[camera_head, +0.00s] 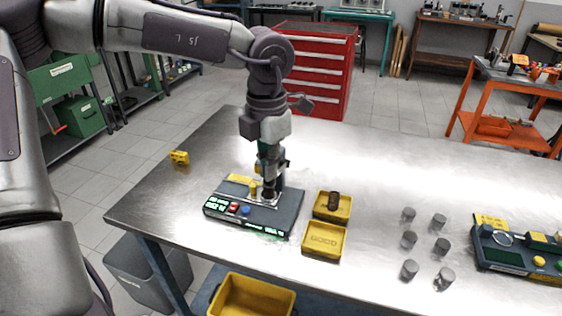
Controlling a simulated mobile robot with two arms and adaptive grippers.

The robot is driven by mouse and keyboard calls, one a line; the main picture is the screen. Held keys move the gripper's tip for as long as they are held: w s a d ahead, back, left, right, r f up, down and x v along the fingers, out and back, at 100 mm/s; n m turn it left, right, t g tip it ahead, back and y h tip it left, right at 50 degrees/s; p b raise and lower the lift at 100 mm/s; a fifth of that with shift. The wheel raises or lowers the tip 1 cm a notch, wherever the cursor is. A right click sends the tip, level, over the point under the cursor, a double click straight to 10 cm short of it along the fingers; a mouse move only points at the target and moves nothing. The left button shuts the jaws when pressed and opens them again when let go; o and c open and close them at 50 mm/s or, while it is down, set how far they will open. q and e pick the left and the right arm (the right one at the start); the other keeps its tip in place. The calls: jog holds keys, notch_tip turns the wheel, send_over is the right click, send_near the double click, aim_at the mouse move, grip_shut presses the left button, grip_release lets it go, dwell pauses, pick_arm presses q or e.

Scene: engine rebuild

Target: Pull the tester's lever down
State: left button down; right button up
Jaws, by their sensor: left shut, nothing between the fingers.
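The tester (282,222) is a dark flat unit with a lit green display, a red button and a blue button. It stands on the left part of the metal table. My left arm reaches over it from above. My left gripper (268,187) points down over the tester's top and is shut with nothing held. A small brass-coloured upright part (253,190) stands just left of the fingers; I cannot tell whether they touch. The tester's lever cannot be made out clearly, as the gripper and wrist cover the middle of the unit. My right gripper is out of view.
Right of the tester are a yellow tray (345,213) with a dark part in it and an empty-looking yellow tray (341,245). Several grey cylinders (409,239) stand farther right, then another dark unit (490,255). A small yellow block (179,157) lies at the left.

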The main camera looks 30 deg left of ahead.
pick_arm(q)
jog(key=shift+w+r+p, duration=0.15)
jog(key=shift+r+p, duration=0.95)
jog(key=shift+r, duration=1.25)
jog(key=shift+f, duration=0.1)
